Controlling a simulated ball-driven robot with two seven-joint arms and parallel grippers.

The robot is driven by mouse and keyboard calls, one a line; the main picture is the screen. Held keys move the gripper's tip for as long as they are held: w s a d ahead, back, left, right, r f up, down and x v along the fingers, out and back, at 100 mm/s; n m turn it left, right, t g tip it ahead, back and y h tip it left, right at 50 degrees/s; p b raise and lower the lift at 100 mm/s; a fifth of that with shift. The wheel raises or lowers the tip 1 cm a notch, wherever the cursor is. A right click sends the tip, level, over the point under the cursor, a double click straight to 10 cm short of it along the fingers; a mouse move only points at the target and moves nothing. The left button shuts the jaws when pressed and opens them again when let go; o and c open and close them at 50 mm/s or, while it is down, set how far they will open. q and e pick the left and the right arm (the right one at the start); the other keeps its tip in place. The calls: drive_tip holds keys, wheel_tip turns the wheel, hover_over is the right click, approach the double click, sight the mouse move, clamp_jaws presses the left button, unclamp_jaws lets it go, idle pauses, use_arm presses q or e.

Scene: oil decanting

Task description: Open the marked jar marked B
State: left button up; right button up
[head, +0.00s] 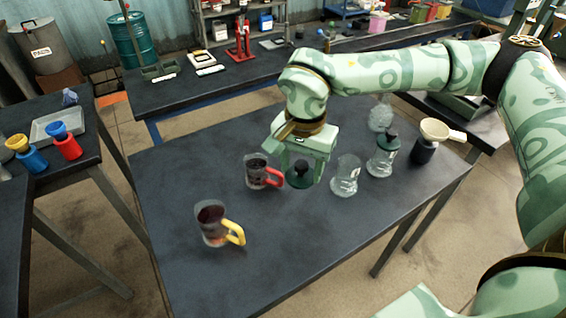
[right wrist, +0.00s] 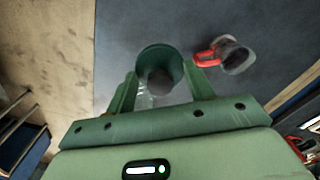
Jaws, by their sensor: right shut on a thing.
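My right gripper (head: 302,182) is shut on a dark green lid with a dark round knob (head: 299,172), over the middle of the near table. The lid also shows between the fingers in the right wrist view (right wrist: 161,68). A clear glass jar without a lid (head: 345,176) stands just right of the gripper. Part of clear glass shows beside the lid in the wrist view (right wrist: 146,97). I cannot read a letter B on either jar. My left gripper is not in view.
A red-handled mug (head: 257,172) stands left of the gripper and a yellow-handled mug (head: 212,222) nearer the front; both look dark inside. A cream funnel (head: 436,129) sits on a black container (head: 424,152) at the right. The table's front middle is clear.

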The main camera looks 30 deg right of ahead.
drive_tip(key=w+d+f+m+b, duration=0.25)
drive_tip(key=w+d+m, duration=0.25)
drive_tip(key=m, duration=0.7)
drive_tip(key=w+d+f+m+b, duration=0.25)
drive_tip(key=w+d+m, duration=0.25)
drive_tip(key=m, duration=0.7)
drive_tip(key=shift+m, duration=0.3)
wheel_tip(320, 180, down, 10)
drive_tip(key=shift+w+d+r+b, duration=0.1)
drive_tip(key=shift+d+b, duration=0.05)
drive_tip(key=shift+b, duration=1.1)
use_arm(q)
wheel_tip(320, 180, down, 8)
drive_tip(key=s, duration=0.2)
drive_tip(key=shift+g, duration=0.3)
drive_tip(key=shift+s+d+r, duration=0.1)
use_arm(e)
drive_tip(key=o, duration=1.1)
drive_tip(key=shift+c, duration=0.2)
drive_tip(key=shift+r, duration=0.1)
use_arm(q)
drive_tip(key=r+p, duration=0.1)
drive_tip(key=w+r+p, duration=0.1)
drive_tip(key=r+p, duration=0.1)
use_arm(e)
wheel_tip(320, 180, up, 12)
